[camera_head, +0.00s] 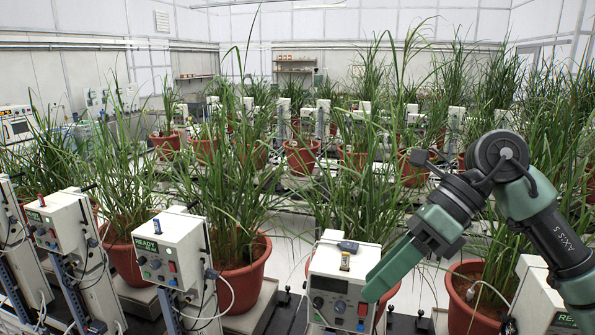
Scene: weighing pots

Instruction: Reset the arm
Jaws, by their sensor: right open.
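My right arm comes in from the right edge, and its green gripper (392,266) points down and to the left. The gripper is open and I see nothing held in it. A long green finger shows in front of the right side of a white control box (341,262); I cannot tell whether it touches the box. A small dark item (348,246) and a small yellowish item (345,261) are on top of this box. My left gripper is out of view.
Potted grasses in red-brown pots (243,272) stand close together in rows. More white boxes (170,244) on posts, one with a green "READY" label, stand at the front left. Another pot (470,300) and box (540,290) stand near my right arm. Cables hang between them.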

